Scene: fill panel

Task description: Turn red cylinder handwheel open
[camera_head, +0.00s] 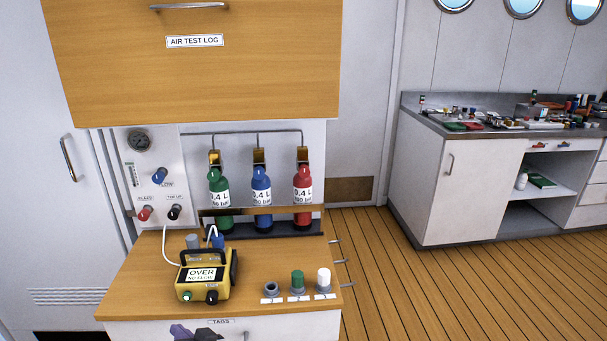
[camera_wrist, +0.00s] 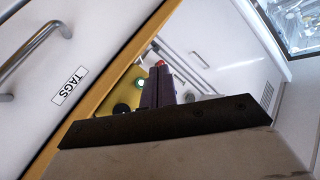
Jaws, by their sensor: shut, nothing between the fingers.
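The red cylinder (camera_head: 303,182) stands at the right end of a row of three in a rack on the back panel, upright, with a white 0.4 L label. A brass-coloured valve (camera_head: 302,155) sits on its top; its handwheel is too small to make out clearly. My gripper (camera_head: 195,332) shows at the bottom edge of the head view, low in front of the cabinet and well apart from the cylinders. In the wrist view its dark purple fingers (camera_wrist: 162,82) are together and empty. A small red thing shows past the fingertips there; I cannot tell what it is.
A green cylinder (camera_head: 219,188) and a blue cylinder (camera_head: 260,184) stand left of the red one. A yellow meter (camera_head: 206,274) and several small capped fittings stand on the wooden counter (camera_head: 250,258). A wooden cupboard (camera_head: 200,80) overhangs the rack. Open floor (camera_head: 450,290) lies to the right.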

